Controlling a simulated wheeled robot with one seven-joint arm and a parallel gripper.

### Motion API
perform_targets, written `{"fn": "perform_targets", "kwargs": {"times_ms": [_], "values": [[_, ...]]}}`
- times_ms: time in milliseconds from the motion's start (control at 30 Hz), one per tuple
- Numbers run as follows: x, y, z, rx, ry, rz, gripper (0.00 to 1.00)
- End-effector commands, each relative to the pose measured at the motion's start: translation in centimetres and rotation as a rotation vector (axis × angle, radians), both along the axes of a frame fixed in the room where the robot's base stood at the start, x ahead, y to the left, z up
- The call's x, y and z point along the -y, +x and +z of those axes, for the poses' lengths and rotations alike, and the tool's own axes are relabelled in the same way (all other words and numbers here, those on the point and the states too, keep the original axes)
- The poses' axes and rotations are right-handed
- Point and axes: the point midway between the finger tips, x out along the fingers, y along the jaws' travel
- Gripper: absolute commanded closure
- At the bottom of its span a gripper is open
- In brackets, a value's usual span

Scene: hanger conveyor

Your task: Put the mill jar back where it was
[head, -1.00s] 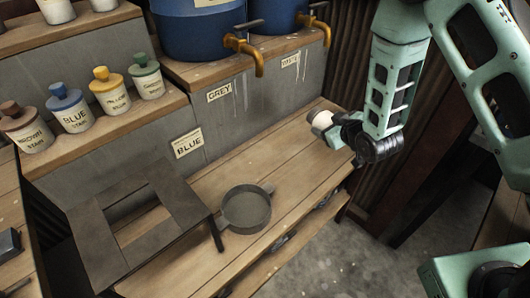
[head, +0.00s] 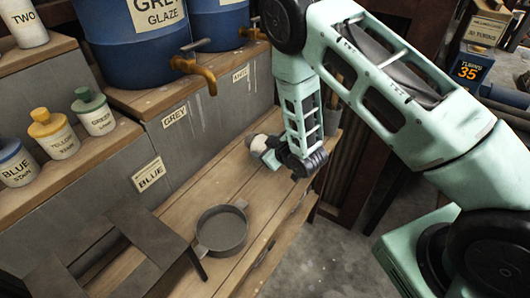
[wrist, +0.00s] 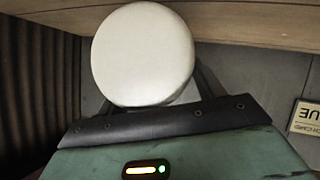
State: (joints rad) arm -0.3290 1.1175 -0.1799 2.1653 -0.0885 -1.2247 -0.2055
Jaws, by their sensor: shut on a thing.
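The mill jar, a white round jar (head: 257,143), is in my gripper (head: 267,153) at the far right part of the wooden bench, in front of the grey panel. In the wrist view the jar's (wrist: 143,55) pale flat end fills the space between the fingers. My gripper (wrist: 150,100) is shut on it. The fingers are mostly hidden behind the jar and the dark gripper plate. Whether the jar touches the bench cannot be told.
A grey two-handled pan (head: 222,232) sits on the bench (head: 185,205) beside a dark stand (head: 135,245). Blue glaze barrels (head: 130,45) with brass taps stand above. Stain jars (head: 95,112) line a shelf at left. A blue box reading TURNS 35 (head: 470,70) stands at far right.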

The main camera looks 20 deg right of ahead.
Motion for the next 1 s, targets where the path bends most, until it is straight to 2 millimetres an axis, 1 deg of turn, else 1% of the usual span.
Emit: {"fn": "perform_targets", "kwargs": {"times_ms": [33,100,200,633,667,700,733,1000], "values": [[0.0,0.0,-0.7,0.000,0.000,0.000,1.00],[0.0,0.0,-1.6,0.001,0.000,0.000,1.00],[0.0,0.0,-2.4,0.002,0.000,0.000,1.00],[0.0,0.1,-3.0,0.003,0.001,0.000,1.00],[0.0,0.0,-3.0,0.000,0.000,0.000,0.24],[0.0,0.0,-3.0,0.000,0.000,0.000,0.13],[0.0,0.0,-3.0,0.000,0.000,0.000,0.10],[0.0,0.0,-2.9,-0.001,0.000,0.000,0.10]]}}
